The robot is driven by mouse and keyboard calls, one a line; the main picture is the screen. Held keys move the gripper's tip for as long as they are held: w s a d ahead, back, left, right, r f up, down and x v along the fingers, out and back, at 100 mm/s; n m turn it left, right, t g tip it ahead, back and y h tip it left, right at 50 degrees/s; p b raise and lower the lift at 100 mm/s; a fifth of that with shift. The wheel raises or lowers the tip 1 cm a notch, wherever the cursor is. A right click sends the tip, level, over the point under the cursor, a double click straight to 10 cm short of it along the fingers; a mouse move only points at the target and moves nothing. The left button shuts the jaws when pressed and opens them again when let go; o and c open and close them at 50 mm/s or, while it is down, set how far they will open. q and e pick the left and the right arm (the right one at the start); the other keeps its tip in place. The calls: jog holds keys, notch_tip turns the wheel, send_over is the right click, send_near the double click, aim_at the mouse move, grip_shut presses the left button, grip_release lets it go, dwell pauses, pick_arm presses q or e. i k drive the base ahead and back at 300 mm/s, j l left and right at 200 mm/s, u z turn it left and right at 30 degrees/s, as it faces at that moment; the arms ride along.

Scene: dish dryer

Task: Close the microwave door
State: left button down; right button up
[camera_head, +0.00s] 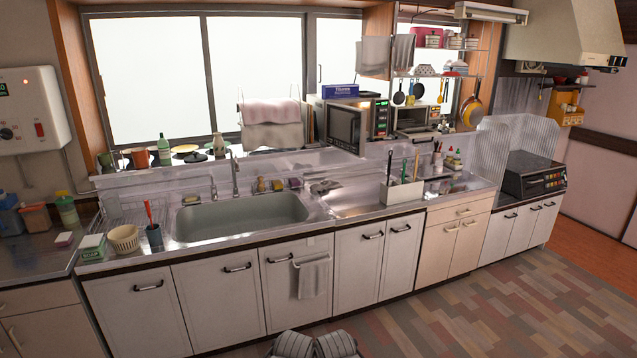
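The microwave (381,119) stands on the ledge behind the counter, in front of the window, with a blue box on top. Its green-lit control panel faces forward on the right. Its dark-windowed door (345,129) appears to stand out from the body, ajar; its lower edge hangs lower than the panel's. How wide the gap is, I cannot tell. The inside of the microwave is hidden. Neither of my grippers is in view.
A sink (243,217) and a white utensil holder (402,192) are on the counter below. A toaster oven (411,118) stands right of the microwave, under a hanging rack (432,75). A pink towel (270,112) hangs to its left. The floor (500,300) at right is clear.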

aim_at(340, 118)
jog(key=i+z, duration=0.15)
jog(key=i, duration=0.35)
jog(key=i+j+z, duration=0.15)
jog(key=i, duration=0.35)
jog(key=i+j+z, duration=0.15)
jog(key=i, duration=0.35)
jog(key=i+j+z, duration=0.6)
jog(key=i+z, duration=0.15)
jog(key=i+j+z, duration=0.35)
